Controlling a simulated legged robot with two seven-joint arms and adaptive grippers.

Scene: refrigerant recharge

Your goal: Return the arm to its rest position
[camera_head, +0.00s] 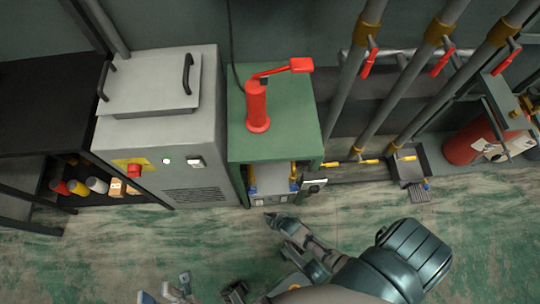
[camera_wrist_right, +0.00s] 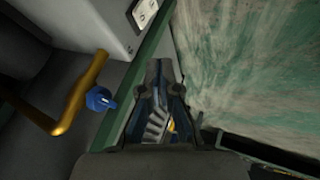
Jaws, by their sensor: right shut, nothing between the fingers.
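My right arm (camera_head: 405,260) reaches in from the lower right in the head view. Its gripper (camera_head: 271,217) is above the floor, just in front of the green cabinet (camera_head: 275,150). In the right wrist view the right gripper (camera_wrist_right: 158,72) has its fingers together with nothing between them, near the cabinet's green edge. My left gripper (camera_head: 178,288) shows only partly at the bottom edge of the head view, low and left of the right arm. Its fingers are too small and cut off to tell whether they are open.
A red pump (camera_head: 258,105) stands on the green cabinet. A grey machine (camera_head: 160,130) with a red button is to its left. Pipes with red valve levers (camera_head: 370,62) and a red cylinder (camera_head: 478,142) are right. A brass pipe (camera_wrist_right: 85,90) with blue knob (camera_wrist_right: 100,99) is near the right gripper.

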